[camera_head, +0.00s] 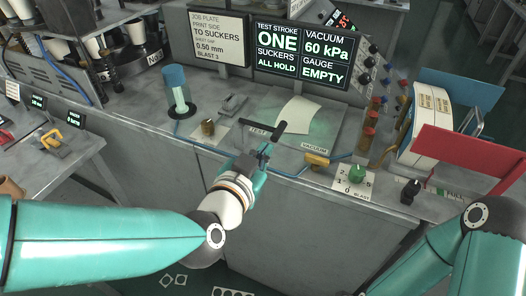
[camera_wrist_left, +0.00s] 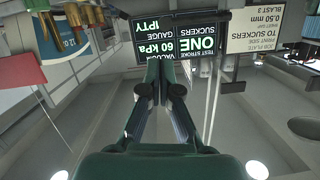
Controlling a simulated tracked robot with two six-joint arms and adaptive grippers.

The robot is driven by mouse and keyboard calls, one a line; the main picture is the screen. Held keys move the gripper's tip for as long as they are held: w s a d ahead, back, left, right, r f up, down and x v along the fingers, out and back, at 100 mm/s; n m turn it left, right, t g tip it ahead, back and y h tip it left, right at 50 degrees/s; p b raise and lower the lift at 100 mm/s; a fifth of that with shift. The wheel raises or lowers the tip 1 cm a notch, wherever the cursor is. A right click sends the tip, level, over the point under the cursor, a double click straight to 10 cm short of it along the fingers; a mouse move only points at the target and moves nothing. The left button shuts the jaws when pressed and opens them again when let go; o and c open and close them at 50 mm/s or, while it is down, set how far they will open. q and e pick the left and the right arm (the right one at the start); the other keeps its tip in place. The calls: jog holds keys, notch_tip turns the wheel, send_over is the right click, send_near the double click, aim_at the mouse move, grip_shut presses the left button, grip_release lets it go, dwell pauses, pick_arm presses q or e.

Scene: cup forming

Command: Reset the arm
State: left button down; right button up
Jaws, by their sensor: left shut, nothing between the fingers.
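My left arm reaches in from the left in the head view. Its gripper (camera_head: 262,154) is shut and empty in front of the bench edge. It is just below a black T-shaped handle (camera_head: 263,130) by the TEST label; whether they touch I cannot tell. In the left wrist view, the gripper's fingers (camera_wrist_left: 161,76) are together, with an upside-down display (camera_wrist_left: 180,42) beyond them. Part of my right arm shows at the lower right of the head view, but its gripper is out of view.
A pale sheet (camera_head: 297,116) lies on a flat plate on the bench. A blue-topped cylinder (camera_head: 177,90) stands left. A green knob (camera_head: 357,173), yellow block (camera_head: 317,161) and red panel (camera_head: 470,159) are right. The display (camera_head: 302,52) reads ONE, 60 kPa, EMPTY. Floor shows before the bench.

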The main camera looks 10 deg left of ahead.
pick_arm(q)
jog(key=shift+a, duration=0.1)
dwell(0.3)
jog(key=s+a+f+n+g+y, duration=0.15)
jog(key=a+f+g, duration=0.3)
jog(key=f, duration=1.05)
jog(key=a+f+g+y, duration=0.25)
jog(key=a+f, duration=0.35)
jog(key=f, duration=0.9)
jog(key=s+d+f+n+g+h, duration=0.2)
jog(key=s+f+g, duration=0.1)
jog(key=s+f, duration=0.3)
jog(key=s+d+f+n+g+h, duration=0.2)
jog(key=s+d+f+n+g, duration=0.1)
jog(key=s+f, duration=0.4)
jog(key=s+g, duration=0.1)
jog(key=s, duration=0.1)
jog(key=shift+s, duration=0.4)
